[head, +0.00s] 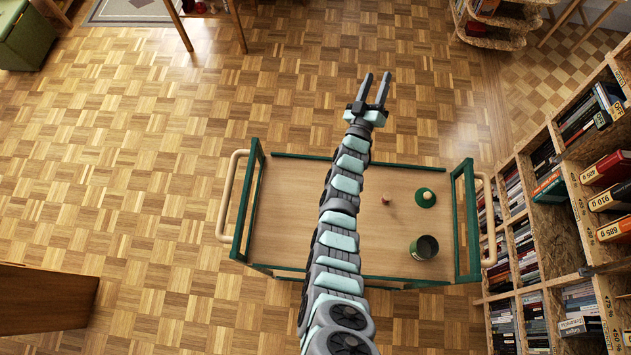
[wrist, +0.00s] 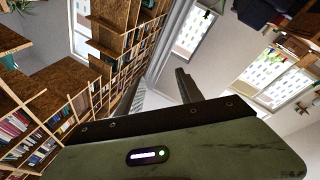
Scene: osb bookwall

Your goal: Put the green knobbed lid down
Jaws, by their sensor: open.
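The green knobbed lid (head: 425,198) lies on the wooden top of the trolley (head: 290,215), right of my arm in the head view. Its pale round knob points up. A green open pot (head: 424,248) stands below it in the picture, dark inside. My gripper (head: 376,76) is open and empty, raised at the end of my arm beyond the trolley's far edge. It is well apart from the lid. The wrist view shows a gripper finger (wrist: 187,88) against the room, with no lid or trolley in sight.
A small wooden peg-like piece (head: 387,199) stands left of the lid. The trolley has green end frames and pale handles (head: 231,195). Bookshelves (head: 570,215) stand close on the right. My arm crosses the trolley's middle. The parquet floor (head: 140,160) is clear on the left.

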